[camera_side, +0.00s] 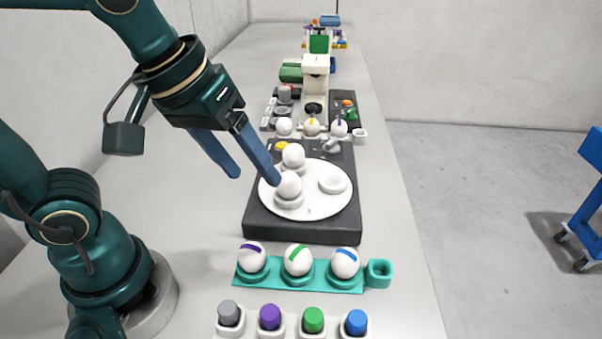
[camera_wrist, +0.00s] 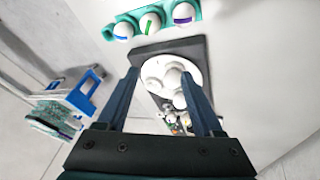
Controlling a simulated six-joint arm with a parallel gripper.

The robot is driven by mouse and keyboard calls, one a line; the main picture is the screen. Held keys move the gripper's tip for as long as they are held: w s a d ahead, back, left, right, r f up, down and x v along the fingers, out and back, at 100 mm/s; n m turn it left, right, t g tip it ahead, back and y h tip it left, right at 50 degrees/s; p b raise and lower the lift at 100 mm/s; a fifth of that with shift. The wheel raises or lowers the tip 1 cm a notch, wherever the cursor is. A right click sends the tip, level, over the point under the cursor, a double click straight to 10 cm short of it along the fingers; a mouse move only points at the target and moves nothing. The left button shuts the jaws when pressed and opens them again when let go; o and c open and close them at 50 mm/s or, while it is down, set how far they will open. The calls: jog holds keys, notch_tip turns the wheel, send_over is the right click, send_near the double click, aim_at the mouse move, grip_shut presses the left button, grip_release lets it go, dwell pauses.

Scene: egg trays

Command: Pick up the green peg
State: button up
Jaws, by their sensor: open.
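The green peg (camera_side: 313,319) stands upright in a white holder (camera_side: 292,327) at the near edge of the side view. A purple peg (camera_side: 270,316) is to its left and a blue peg (camera_side: 356,322) to its right. My gripper (camera_side: 254,178) is open and empty, up by the white round plate, well beyond the peg row. The wrist view shows its two fingers (camera_wrist: 160,75) spread apart above the plate. The pegs are not in the wrist view.
A grey peg (camera_side: 230,312) is at the row's left end. A teal tray (camera_side: 374,285) with three striped eggs lies between the pegs and a dark base (camera_side: 300,232). The base bears the white plate (camera_side: 316,213) with two white eggs. More items stand farther back.

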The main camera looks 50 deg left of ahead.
jog(key=w+d+f+g, duration=0.2)
jog(key=d+f+g, duration=0.15)
jog(key=d, duration=0.55)
jog(key=m+g, duration=0.1)
jog(key=m, duration=0.1)
send_over(314, 315)
jog(key=shift+y, duration=0.4)
notch_tip(314, 315, down, 6)
jog(key=shift+r, duration=0.1)
jog(key=shift+f, duration=2.4)
grip_shut()
